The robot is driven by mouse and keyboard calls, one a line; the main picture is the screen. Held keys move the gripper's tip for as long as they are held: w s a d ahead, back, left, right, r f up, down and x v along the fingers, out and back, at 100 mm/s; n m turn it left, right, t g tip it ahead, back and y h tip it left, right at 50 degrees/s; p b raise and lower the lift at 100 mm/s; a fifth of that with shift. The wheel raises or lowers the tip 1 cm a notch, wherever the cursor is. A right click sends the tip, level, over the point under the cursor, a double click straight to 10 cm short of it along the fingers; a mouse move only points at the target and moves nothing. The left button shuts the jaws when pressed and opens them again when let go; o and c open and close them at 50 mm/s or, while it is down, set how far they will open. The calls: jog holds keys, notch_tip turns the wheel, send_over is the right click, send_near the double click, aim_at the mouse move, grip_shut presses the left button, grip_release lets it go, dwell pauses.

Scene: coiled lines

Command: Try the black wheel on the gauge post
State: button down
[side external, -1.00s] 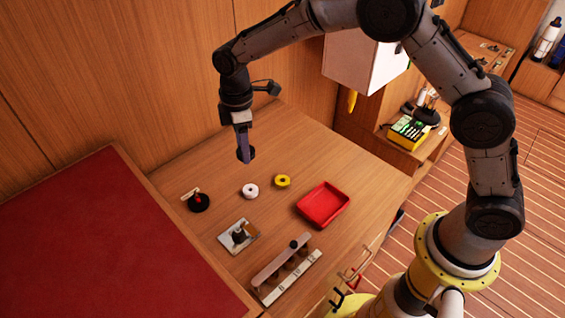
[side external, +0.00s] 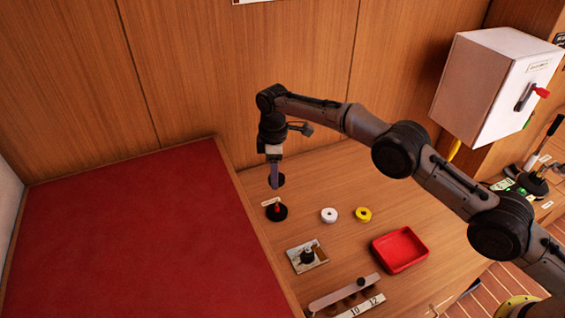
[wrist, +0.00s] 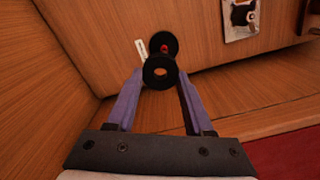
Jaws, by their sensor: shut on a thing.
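My gripper (wrist: 158,80) is shut on the black wheel (wrist: 160,73), a dark ring with a hole through its middle. In the side external view the wheel (side external: 280,180) is at the tips of my gripper (side external: 275,184). A red post on a round black base (side external: 277,213) with a pale label beside it appears to be the gauge post. The wheel is just behind it in that view and not on it. In the wrist view the wheel partly covers the black base (wrist: 165,40); the red post shows just past the wheel's rim. The wheel's exact height is unclear.
A white wheel (side external: 329,215) and a yellow wheel (side external: 363,214) lie to the right. A metal plate with a black fitting (side external: 307,257), a red tray (side external: 400,250) and a numbered rack (side external: 345,297) are nearer the front. The wooden wall stands close behind my gripper.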

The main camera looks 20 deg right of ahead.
jog(key=shift+s+a+f, duration=0.1)
jog(key=shift+s+f, duration=0.1)
jog(key=shift+f, duration=0.45)
jog(key=shift+s+a+f, duration=0.1)
jog(key=shift+s+f, duration=0.05)
jog(key=shift+f, duration=2.6)
jog(key=shift+f, duration=0.95)
jog(key=shift+f, duration=0.35)
jog(key=shift+f, duration=0.1)
jog(key=shift+c, duration=1)
grip_release()
